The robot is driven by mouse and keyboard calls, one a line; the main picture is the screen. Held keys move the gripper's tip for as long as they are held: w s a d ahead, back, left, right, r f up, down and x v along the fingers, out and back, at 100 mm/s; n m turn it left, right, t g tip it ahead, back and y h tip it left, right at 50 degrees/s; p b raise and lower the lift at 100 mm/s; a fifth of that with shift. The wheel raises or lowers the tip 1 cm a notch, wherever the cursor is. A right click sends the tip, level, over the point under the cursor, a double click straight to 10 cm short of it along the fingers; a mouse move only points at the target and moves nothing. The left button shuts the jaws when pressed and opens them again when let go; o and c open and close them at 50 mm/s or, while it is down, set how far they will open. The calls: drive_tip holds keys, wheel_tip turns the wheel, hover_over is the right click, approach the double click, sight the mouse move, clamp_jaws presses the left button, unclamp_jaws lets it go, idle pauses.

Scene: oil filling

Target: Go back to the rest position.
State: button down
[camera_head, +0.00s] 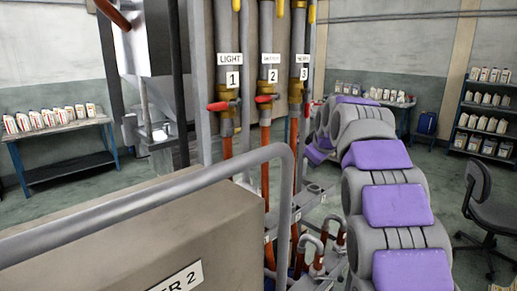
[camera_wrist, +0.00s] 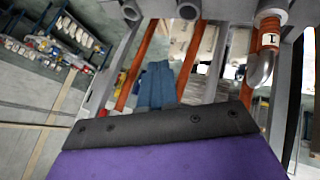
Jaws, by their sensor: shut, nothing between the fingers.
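My gripper (camera_wrist: 158,70) shows in the wrist view as two blue fingers side by side. They are shut with nothing between them, beyond the purple and dark grey wrist body. Orange and grey pipes lie past the fingertips; I cannot tell the exact distance. In the head view my purple and grey arm rises from the lower right and bends back toward the pipe rack. The fingers cannot be made out there.
Three labelled vertical pipes (camera_head: 226,120) with red-handled valves stand left of my arm. A grey handrail (camera_head: 160,195) and a tan box (camera_head: 120,240) fill the lower left. An office chair (camera_head: 487,205) stands at the right. Bottle shelves (camera_head: 485,115) line the back, with open floor before them.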

drive_tip(key=s+f+m+g, duration=0.3)
drive_tip(key=s+f, duration=0.5)
drive_tip(key=s, duration=1)
drive_tip(key=s+a+f+m+g, duration=0.1)
drive_tip(key=s+f, duration=0.7)
drive_tip(key=s, duration=1)
drive_tip(key=s+a+f+m+g, duration=0.1)
drive_tip(key=s+f+m+g, duration=0.3)
drive_tip(key=s, duration=1.4)
wheel_tip(320, 180, down, 4)
drive_tip(key=shift+s+m+g+h, duration=0.15)
drive_tip(key=shift+m+g+h, duration=0.15)
drive_tip(key=shift+g, duration=0.7)
